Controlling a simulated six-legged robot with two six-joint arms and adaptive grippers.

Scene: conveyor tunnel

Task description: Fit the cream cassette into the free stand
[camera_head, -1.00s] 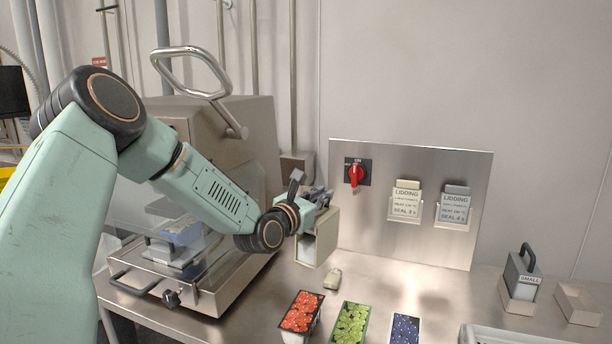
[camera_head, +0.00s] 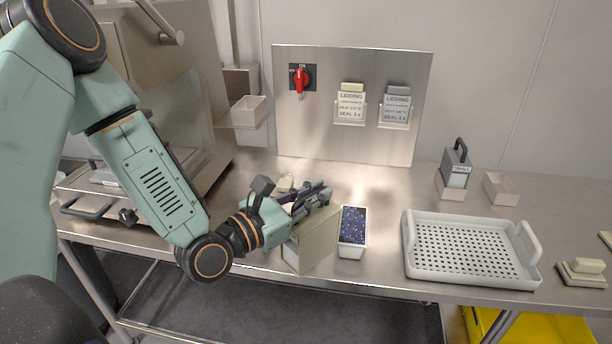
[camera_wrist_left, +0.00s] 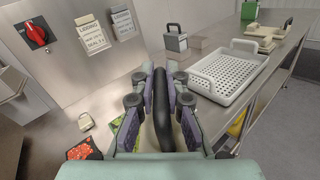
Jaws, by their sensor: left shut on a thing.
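My left gripper (camera_head: 312,200) is shut on the dark handle of the cream cassette (camera_head: 318,240). The cassette hangs below the fingers, over the front of the steel table. In the left wrist view the black handle (camera_wrist_left: 163,108) runs between the fingers, and most of the cassette body is hidden. The free stand (camera_head: 501,189) is a small, empty cream box at the right back of the table, well to the right of the gripper. Beside it, a grey cassette (camera_head: 456,168) marked SMALL sits in another stand (camera_head: 450,190). My right gripper is not in view.
A white perforated tray (camera_head: 412,262) lies between the gripper and the right end. A blueberry punnet (camera_head: 352,232) stands just right of the cassette. Red (camera_wrist_left: 84,150) and green (camera_wrist_left: 116,124) punnets show in the wrist view. A steel panel (camera_head: 350,145) stands behind.

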